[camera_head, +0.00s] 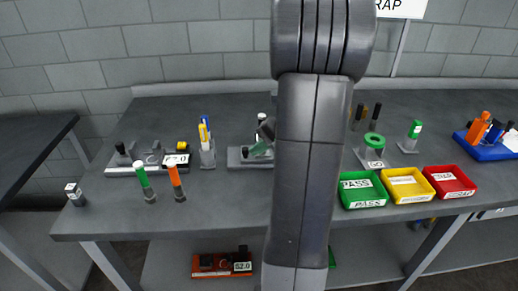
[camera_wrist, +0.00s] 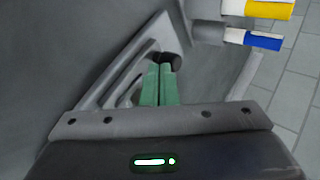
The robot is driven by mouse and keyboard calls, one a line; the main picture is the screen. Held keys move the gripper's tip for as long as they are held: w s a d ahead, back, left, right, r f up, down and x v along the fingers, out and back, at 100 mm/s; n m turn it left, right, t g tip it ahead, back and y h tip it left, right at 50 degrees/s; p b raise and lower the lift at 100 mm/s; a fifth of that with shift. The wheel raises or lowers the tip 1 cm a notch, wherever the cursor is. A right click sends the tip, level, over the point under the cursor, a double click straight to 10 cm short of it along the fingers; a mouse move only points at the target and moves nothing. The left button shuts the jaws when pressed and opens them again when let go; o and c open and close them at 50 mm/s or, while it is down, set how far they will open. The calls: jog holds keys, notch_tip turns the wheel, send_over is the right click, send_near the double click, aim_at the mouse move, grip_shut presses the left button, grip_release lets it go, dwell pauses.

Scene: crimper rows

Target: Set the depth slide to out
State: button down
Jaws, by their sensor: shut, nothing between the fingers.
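My gripper shows in the wrist view (camera_wrist: 160,70) as two green fingers pressed together, with nothing between them. A black round knob (camera_wrist: 173,60) is right at the fingertips; I cannot tell whether they touch it. In the head view, my gripper (camera_head: 260,150) is low over a grey fixture (camera_head: 235,161) with black parts, at the middle of the bench. My arm hides the fixture's right side. I cannot make out which part is the depth slide or where it is set.
Left of the fixture is a holder with yellow and blue pens (camera_head: 207,144). Further left is another grey fixture (camera_head: 122,168), with green (camera_head: 145,184) and orange (camera_head: 176,183) handled tools in front. Right of my arm are green (camera_head: 361,190), yellow (camera_head: 407,185) and red (camera_head: 449,181) trays.

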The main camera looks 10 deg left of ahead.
aim_at(243, 161)
jog(key=shift+s+a+b, duration=0.1)
jog(key=shift+s+a, duration=0.1)
jog(key=shift+a, duration=0.5)
jog(key=shift+s+a+b, duration=0.1)
jog(key=shift+s+a, duration=0.15)
jog(key=shift+a, duration=0.45)
jog(key=shift+s+a+b, duration=0.1)
jog(key=shift+s+a, duration=0.1)
jog(key=shift+a, duration=0.5)
